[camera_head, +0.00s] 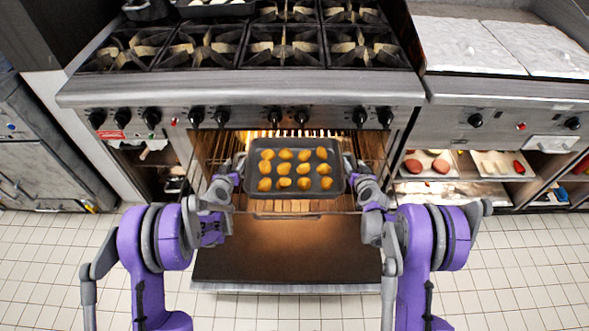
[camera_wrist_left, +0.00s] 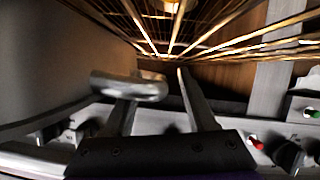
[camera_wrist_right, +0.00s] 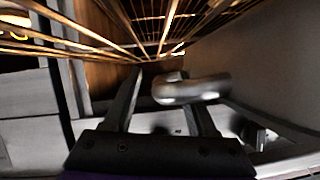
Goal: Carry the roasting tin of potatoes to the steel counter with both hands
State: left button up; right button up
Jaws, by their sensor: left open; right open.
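The dark roasting tin (camera_head: 294,192) holds several golden potatoes in rows and sits level at the mouth of the open oven, over the wire rack. My left gripper (camera_head: 236,172) is open at the tin's left end. In the left wrist view a silver tin handle (camera_wrist_left: 130,87) lies across one finger of this gripper (camera_wrist_left: 155,90). My right gripper (camera_head: 352,172) is open at the tin's right end. In the right wrist view the other handle (camera_wrist_right: 192,90) crosses one finger of this gripper (camera_wrist_right: 160,90). I cannot tell whether the fingers touch the handles.
The oven door (camera_head: 285,250) is folded down in front. The range's knob panel (camera_head: 245,118) and burners (camera_head: 285,45) are above and behind the tin. A steel unit (camera_head: 45,145) stands at left. Trays (camera_head: 430,165) sit on a shelf at right. The tiled floor is clear.

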pick_arm(q)
jog(key=shift+c, duration=0.2)
pick_arm(e)
jog(key=shift+c, duration=0.2)
pick_arm(q)
grip_shut()
pick_arm(e)
grip_shut()
pick_arm(q)
jog(key=shift+r, duration=0.1)
dwell(0.6)
